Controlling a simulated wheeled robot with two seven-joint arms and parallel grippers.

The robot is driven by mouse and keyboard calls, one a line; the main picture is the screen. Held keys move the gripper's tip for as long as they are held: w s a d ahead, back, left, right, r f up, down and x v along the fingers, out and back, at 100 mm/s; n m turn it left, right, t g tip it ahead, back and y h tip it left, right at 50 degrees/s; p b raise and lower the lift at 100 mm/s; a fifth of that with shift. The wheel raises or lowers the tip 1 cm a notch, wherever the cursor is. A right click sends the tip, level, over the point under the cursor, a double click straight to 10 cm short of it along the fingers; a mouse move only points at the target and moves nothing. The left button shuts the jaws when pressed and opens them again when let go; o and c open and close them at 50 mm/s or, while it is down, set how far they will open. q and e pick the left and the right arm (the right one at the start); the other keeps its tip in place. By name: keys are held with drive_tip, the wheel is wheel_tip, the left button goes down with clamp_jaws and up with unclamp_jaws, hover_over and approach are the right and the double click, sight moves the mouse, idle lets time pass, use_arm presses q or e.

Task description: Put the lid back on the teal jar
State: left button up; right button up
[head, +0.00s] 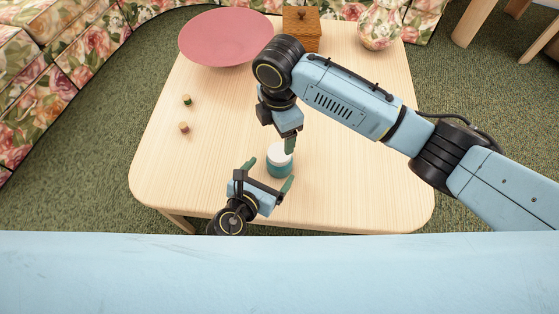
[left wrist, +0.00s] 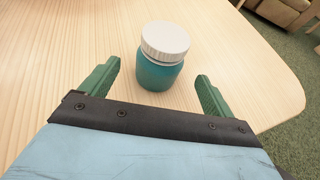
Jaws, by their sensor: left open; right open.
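The teal jar (head: 279,169) stands upright on the wooden table, with the white lid (head: 279,150) on its top. The left wrist view shows a gap between each finger of the left gripper (left wrist: 158,88) and the jar. My right gripper (head: 290,145) is open just above the lid, pointing down; whether it touches the lid is hard to tell.
A pink bowl (head: 226,38), a wooden box (head: 301,29) and a floral round vessel (head: 381,27) stand at the table's back. Two small cork-like pieces (head: 187,100) (head: 184,127) lie on the left. The table's right front (head: 370,180) is clear.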

sight(274, 167)
use_arm(q)
drive_tip(key=shift+x, duration=2.35)
drive_tip(key=shift+c, duration=0.2)
drive_tip(key=c, duration=1.5)
clamp_jaws()
use_arm(e)
drive_tip(key=shift+a, duration=0.15)
drive_tip(key=shift+a+r+n, duration=0.15)
drive_tip(key=shift+a+n, duration=0.2)
drive_tip(key=shift+n, duration=0.95)
drive_tip(key=shift+d+n, duration=0.5)
drive_tip(key=shift+n, duration=0.5)
